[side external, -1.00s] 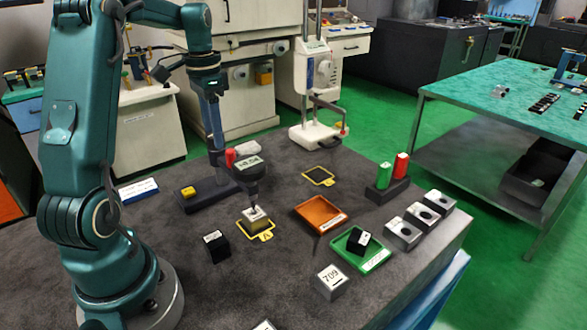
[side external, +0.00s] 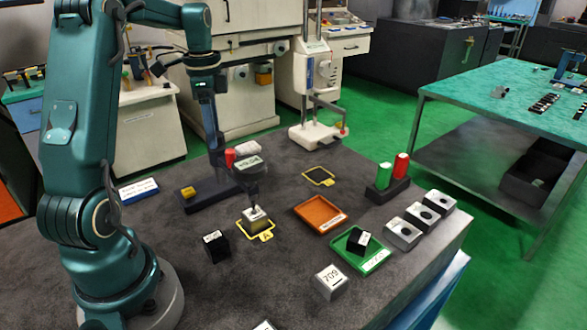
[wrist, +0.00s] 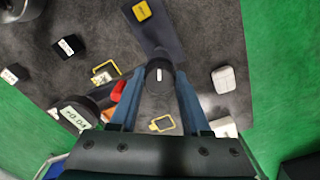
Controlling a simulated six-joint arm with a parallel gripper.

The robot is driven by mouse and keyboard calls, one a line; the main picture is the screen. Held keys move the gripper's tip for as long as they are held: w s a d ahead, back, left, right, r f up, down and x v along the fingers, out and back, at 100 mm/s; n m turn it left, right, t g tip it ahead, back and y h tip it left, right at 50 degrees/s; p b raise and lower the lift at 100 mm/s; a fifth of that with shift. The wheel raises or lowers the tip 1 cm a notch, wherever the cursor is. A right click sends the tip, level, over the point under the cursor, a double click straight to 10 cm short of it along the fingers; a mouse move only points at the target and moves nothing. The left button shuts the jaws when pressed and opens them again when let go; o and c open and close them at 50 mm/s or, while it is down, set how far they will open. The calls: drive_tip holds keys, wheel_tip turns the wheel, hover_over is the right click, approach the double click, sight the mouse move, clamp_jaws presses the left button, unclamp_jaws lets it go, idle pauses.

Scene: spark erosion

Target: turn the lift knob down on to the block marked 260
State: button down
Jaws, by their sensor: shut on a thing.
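My gripper (wrist: 158,80) is shut on the black lift knob (wrist: 160,72), which carries a white mark, in the wrist view. In the side view my fingers reach down beside the gauge stand and hide the knob. The gauge head (side external: 246,175) has a lit display, blurred in the side view and seen tilted in the wrist view (wrist: 75,118). Its thin tip hangs over the pale block (side external: 256,216) in the yellow frame marked A (side external: 262,236). The tip looks at or very close to the block's top; contact cannot be told. The block's number is unreadable here.
The dark stand base (side external: 208,199) carries a yellow piece (side external: 188,192). A black block (side external: 215,246), block 709 (side external: 330,282), an orange tray (side external: 321,215), a green tray (side external: 377,260) and an empty yellow frame (side external: 319,176) stand around. Bare table lies between them.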

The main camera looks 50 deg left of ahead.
drive_tip(key=shift+w+r, duration=0.1)
drive_tip(key=shift+c, duration=1.8)
unclamp_jaws()
drive_tip(key=shift+r, duration=2.5)
